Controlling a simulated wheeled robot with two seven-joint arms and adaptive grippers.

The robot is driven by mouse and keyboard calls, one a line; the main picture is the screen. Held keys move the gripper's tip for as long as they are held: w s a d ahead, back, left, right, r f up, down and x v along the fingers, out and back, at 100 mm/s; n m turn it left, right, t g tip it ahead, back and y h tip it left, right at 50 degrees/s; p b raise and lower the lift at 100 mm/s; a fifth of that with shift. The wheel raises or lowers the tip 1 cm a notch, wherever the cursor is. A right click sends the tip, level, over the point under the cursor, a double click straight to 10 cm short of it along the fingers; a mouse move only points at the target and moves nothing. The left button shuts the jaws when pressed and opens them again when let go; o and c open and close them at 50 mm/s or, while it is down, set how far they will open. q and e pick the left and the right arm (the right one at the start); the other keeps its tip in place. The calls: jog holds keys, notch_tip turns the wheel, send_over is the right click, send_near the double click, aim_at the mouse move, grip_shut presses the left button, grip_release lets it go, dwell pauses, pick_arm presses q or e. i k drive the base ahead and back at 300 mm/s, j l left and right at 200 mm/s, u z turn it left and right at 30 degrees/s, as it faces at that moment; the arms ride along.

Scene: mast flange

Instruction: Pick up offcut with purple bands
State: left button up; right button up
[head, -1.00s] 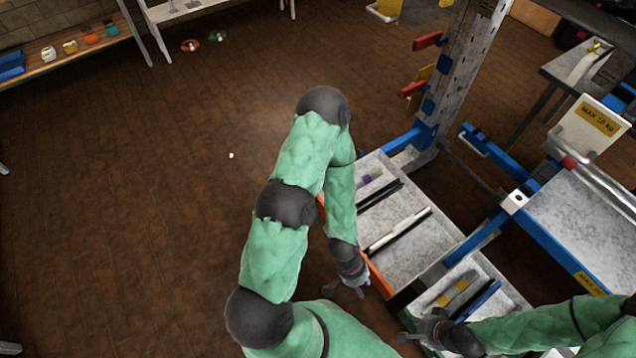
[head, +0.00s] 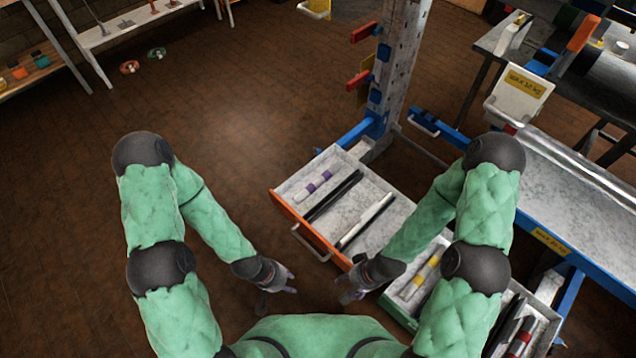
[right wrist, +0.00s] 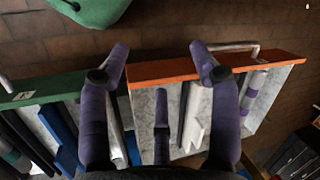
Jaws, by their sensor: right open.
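The offcut with purple bands (head: 314,185) is a whitish bar with purple rings. It lies in the drawer with the orange front (head: 306,228), at its left end in the head view. In the right wrist view the offcut (right wrist: 252,95) is at the right, beyond the fingers. My right gripper (head: 350,290) is open and empty, near the drawer's front right corner and apart from the offcut. Its purple fingers (right wrist: 160,72) spread across the right wrist view. My left gripper (head: 279,291) looks open and empty, in front of the drawer over the floor.
Black bars (head: 333,195) and a white-and-black bar (head: 364,221) share the drawer. A second, green-fronted drawer (right wrist: 40,90) holds a yellow-banded offcut (head: 423,276) and other bars. A perforated mast (head: 398,70) rises behind.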

aim_at(310, 188)
jog(key=i+l+u, duration=0.15)
jog(key=i+u, duration=0.15)
jog(key=u, duration=0.15)
jog(key=i+l+u, duration=0.25)
jog(key=u, duration=0.2)
jog(key=i+l+u, duration=0.2)
jog(key=l+u, duration=0.25)
jog(key=j, duration=0.1)
